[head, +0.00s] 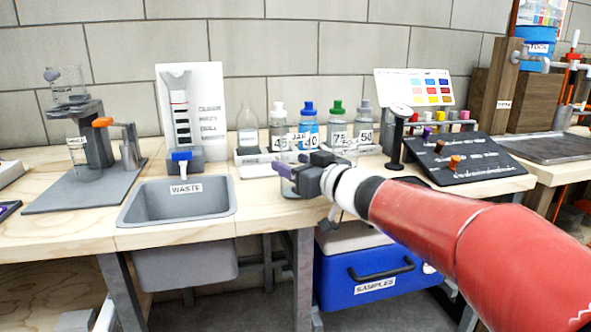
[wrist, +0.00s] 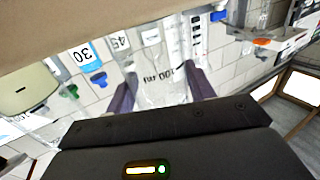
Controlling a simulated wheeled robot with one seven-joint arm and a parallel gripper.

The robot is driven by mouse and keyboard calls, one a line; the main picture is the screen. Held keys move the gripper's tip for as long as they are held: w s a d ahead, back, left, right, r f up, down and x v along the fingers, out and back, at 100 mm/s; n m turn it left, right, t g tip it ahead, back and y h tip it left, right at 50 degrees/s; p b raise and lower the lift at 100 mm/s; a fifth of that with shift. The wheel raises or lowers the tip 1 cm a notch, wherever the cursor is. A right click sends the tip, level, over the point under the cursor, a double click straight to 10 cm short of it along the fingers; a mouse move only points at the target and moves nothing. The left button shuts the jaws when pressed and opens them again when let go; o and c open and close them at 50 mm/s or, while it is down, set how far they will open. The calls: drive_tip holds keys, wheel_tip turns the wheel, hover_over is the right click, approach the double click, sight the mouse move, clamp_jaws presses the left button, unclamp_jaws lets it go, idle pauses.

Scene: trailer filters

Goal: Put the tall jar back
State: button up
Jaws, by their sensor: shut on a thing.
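My gripper (head: 291,172) is shut on a clear jar (head: 289,188), held over the front part of the bench, before the bottle rack. In the wrist view, the jar (wrist: 160,88) sits between the two purple-grey fingers, and its printed marking seems to include "100". The jar is transparent, so its full outline and contents are hard to tell. The rack (head: 253,154) stands behind my gripper, and its signs include "JAR". My gripper and arm hide part of the bench in front of it.
Capped bottles numbered 45 (head: 278,122), 30 (head: 308,124), 75 (head: 337,121) and 50 (head: 364,123) stand at the rack. An uncapped clear bottle (head: 247,127) stands left of them. A waste sink (head: 177,203) is left; a dial stand (head: 397,135) and dark board (head: 462,158) are right.

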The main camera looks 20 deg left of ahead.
drive_tip(key=o, duration=1.1)
drive_tip(key=shift+f, duration=0.1)
